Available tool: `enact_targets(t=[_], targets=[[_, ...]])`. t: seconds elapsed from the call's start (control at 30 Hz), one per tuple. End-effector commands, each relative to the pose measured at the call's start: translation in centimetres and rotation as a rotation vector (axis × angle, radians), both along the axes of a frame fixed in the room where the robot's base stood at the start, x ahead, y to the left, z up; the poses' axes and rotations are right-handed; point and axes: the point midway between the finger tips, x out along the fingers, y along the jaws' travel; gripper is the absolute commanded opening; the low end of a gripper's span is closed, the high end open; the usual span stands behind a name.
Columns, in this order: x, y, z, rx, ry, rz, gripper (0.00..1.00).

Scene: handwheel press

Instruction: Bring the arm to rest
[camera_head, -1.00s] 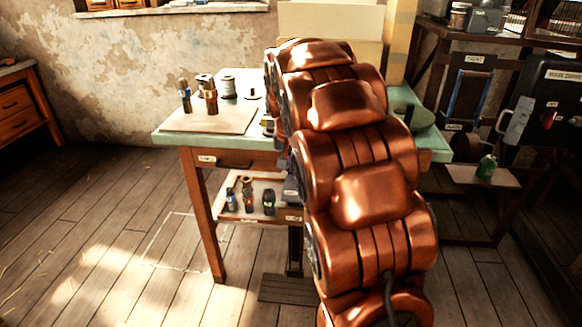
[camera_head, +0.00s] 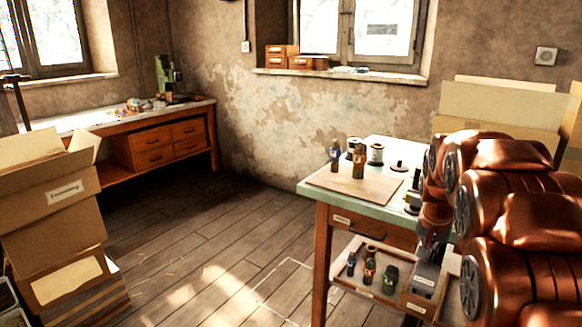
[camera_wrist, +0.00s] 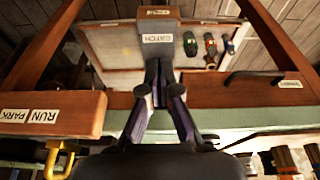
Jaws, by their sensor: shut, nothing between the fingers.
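My copper arm (camera_head: 510,220) is bent at the right of the head view, in front of the green-topped table (camera_head: 330,198). My gripper (camera_wrist: 160,88) points away from the wrist camera, its dark fingers together with nothing between them. The fingertips lie over the near end of a grey block labelled CATCH (camera_wrist: 157,42); whether they touch it I cannot tell. In the head view the arm's end hangs by the table's front edge, and the fingers are not clear there.
A lower tray (camera_head: 350,283) holds several small bottles. Cardboard boxes (camera_head: 60,225) stand left; the middle floor is clear.

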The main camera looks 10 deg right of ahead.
Motion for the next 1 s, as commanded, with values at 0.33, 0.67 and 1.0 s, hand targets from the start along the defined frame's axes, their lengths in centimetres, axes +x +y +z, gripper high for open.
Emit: enact_targets(t=[0.33, 0.67, 1.0], targets=[[-10.2, 9.6, -1.0, 0.062, 0.159, 0.207, 0.0], [-22.4, 17.0, -3.1, 0.126, 0.324, 0.444, 0.0], [-31.7, 20.4, -4.9, 0.167, 0.445, 0.618, 0.0]])
